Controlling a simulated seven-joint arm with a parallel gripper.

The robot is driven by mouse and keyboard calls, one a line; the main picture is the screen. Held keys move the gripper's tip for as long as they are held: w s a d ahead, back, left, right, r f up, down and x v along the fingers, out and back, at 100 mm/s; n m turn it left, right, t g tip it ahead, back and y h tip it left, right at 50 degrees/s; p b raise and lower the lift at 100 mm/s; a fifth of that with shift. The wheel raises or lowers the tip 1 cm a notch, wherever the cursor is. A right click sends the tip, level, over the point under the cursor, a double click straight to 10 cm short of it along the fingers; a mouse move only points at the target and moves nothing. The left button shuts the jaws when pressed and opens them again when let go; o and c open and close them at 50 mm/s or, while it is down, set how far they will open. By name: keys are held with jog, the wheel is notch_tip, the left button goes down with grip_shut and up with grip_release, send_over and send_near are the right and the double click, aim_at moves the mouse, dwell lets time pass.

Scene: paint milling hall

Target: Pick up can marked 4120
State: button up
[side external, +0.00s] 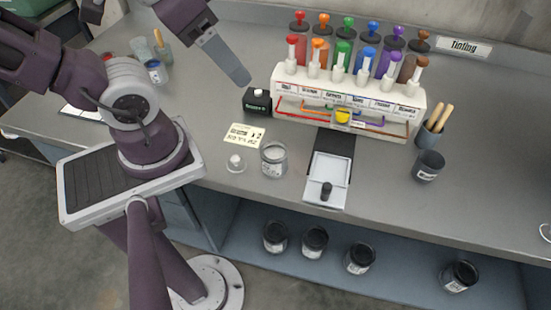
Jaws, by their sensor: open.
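Several dark-lidded cans with pale labels stand on the lower shelf: one at the left (275,237), one beside it (314,242), one in the middle (360,258) and one apart at the right (459,276). Their labels are too small to read, so I cannot tell which is marked 4120. My gripper (238,78) is open and empty, above the bench at the upper left of the paint rack, far from the cans. Only one grey finger shows clearly.
The paint rack (345,108) stands at the back of the bench. A glass jar (273,160), a card (244,135), a white tray (327,180), a dark cup (428,167) and a brush holder (430,134) stand on the bench, whose front edge overhangs the lower shelf (410,275).

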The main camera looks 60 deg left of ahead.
jog(key=shift+o, duration=1.2)
